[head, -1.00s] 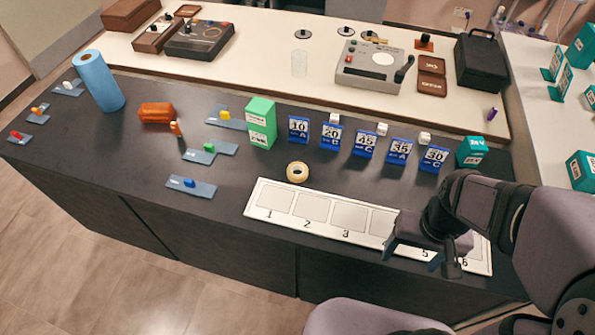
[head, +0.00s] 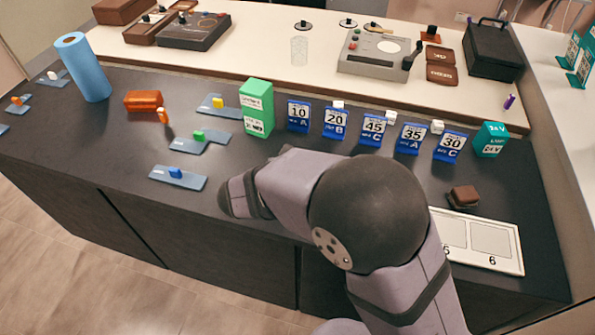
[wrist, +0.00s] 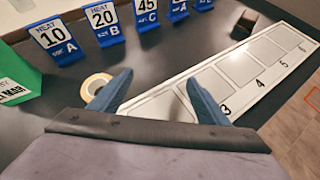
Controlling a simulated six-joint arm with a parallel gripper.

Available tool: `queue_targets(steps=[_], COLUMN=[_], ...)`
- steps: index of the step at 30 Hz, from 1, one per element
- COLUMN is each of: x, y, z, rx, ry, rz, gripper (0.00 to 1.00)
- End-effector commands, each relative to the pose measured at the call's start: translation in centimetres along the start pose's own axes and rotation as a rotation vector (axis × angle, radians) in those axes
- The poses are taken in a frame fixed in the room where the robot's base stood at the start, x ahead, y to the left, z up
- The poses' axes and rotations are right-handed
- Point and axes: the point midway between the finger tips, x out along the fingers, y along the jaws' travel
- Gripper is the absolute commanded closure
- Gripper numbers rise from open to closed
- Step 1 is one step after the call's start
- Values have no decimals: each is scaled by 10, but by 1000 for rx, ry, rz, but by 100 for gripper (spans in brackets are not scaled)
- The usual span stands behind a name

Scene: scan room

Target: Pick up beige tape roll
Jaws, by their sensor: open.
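The beige tape roll (wrist: 97,86) lies flat on the dark counter in the wrist view, just left of my gripper's left finger. Its near right edge is partly covered by that finger. My gripper (wrist: 158,92) is open and empty, with its two blue-grey fingers spread above the counter and the numbered white strip. In the head view my own arm hides the tape roll and the gripper.
The white numbered strip (wrist: 255,66) lies right of the roll. Blue numbered cards (head: 335,122) stand behind it, with a green box (head: 257,108) at their left. A brown block (head: 463,196) sits near the strip's far end.

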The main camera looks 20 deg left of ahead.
Motion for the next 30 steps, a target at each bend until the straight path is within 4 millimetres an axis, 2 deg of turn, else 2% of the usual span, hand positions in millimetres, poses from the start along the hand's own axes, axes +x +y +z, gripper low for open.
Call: queue_targets(steps=[1, 3, 6, 9, 14, 22, 30], x=[-8, -22, -38, -49, -54, -36, -28], y=[18, 38, 58, 70, 75, 79, 83], z=[-18, -29, -41, -48, -50, -46, -45], rx=[-70, -145, -220, -262, -281, -277, -277], ry=[-33, -78, -127, -157, -172, -170, -169], rz=[63, 133, 207, 250, 269, 264, 266], gripper=[30, 30, 30, 30, 30, 30, 30])
